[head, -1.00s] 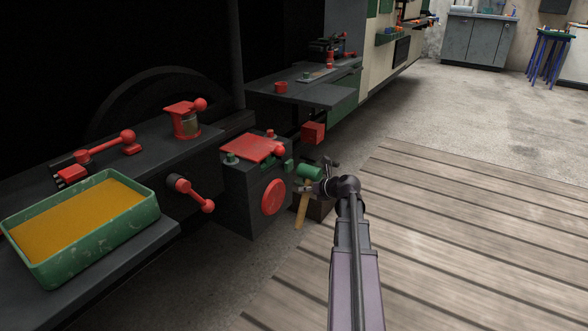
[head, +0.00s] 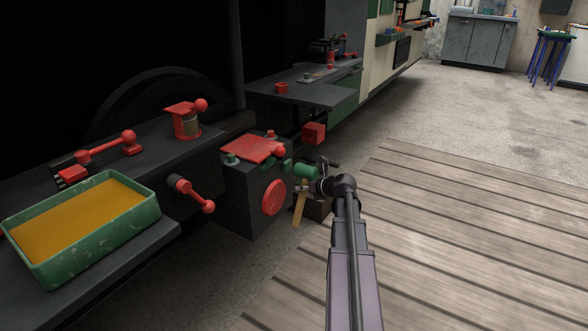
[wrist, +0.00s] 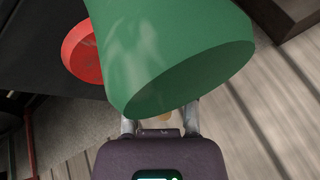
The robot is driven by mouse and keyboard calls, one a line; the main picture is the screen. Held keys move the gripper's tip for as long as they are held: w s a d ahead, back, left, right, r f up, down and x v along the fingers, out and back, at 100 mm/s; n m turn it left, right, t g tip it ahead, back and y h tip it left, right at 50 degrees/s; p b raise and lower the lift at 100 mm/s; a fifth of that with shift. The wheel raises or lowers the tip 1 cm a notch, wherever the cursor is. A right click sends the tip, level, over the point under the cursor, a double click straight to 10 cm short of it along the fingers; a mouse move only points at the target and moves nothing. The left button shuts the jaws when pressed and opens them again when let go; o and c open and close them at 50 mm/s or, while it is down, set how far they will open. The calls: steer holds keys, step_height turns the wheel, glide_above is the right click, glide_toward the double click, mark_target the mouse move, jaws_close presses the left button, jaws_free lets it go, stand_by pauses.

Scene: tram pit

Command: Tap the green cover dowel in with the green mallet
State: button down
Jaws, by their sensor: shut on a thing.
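The green mallet shows in the head view, with its green head (head: 305,171) and its yellow wooden handle (head: 299,207) hanging down. My gripper (head: 313,187) is shut on the mallet just below the head. In the wrist view the mallet head (wrist: 175,60) fills the upper middle, above my gripper (wrist: 160,128). A small green piece, apparently the green cover dowel (head: 288,166), sticks out from the right side of the dark box (head: 243,195). It is just left of the mallet head. I cannot tell whether they touch. The mallet hides the dowel in the wrist view.
The box carries a red plate (head: 252,148), a green knob (head: 231,158) and a red disc (head: 273,197). A red lever (head: 196,196) stands to its left. A green tray (head: 85,228) lies on the near-left ledge. Wooden decking (head: 450,240) is clear at right.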

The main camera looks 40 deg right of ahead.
steer(key=shift+s, duration=0.1)
stand_by(0.4)
steer(key=shift+s+d, duration=0.3)
steer(key=shift+s, duration=0.45)
steer(key=shift+s+d, duration=0.35)
steer(key=shift+s, duration=0.35)
steer(key=shift+s+d, duration=0.3)
steer(key=shift+s, duration=0.45)
steer(key=shift+r, duration=0.1)
step_height(320, 180, up, 58)
steer(key=p, duration=5.8)
steer(key=shift+r, duration=0.15)
